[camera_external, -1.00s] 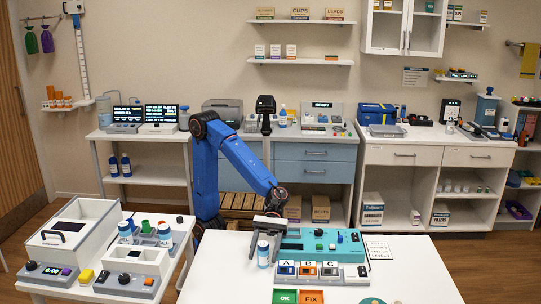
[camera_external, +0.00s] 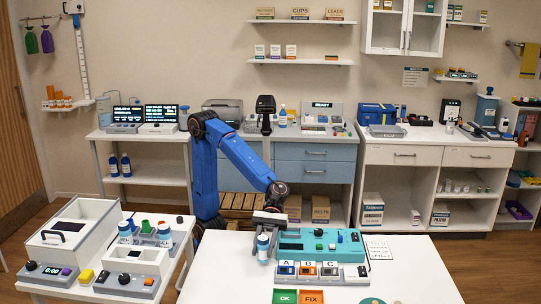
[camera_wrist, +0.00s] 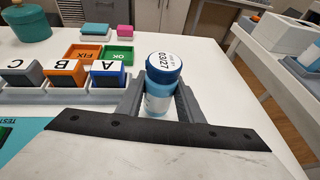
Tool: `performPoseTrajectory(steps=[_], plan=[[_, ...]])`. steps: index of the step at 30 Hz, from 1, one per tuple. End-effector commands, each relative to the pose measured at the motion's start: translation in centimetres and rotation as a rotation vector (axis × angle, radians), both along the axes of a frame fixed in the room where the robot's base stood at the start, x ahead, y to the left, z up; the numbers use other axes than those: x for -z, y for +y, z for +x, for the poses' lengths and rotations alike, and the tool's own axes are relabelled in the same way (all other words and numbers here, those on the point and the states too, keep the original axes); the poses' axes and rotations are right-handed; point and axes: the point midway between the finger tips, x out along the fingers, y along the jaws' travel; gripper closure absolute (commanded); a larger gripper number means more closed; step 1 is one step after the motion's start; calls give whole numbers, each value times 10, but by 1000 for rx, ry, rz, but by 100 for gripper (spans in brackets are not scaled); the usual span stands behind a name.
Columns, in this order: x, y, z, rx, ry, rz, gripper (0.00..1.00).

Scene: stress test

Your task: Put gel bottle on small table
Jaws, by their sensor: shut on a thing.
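A smaller white table (camera_external: 181,247) stands at the left, apart from my gripper.
On the work table are a teal tester (camera_external: 345,243), the A, B, C slots (camera_external: 308,269) and OK/FIX trays (camera_external: 298,297).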

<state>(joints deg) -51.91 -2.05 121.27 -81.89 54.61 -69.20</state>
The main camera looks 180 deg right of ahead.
Motion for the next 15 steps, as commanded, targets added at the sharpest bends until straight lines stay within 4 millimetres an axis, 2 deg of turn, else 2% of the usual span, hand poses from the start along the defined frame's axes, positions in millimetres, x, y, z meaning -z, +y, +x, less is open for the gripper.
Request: performPoseTrajectory(steps=[3,9,13,15], plan=[[-25,0,0,0,-3,6,95],[-57,0,0,0,-3,4,95],[-69,3,1,-7,-1,3,95],[-71,12,2,-31,0,1,95]])
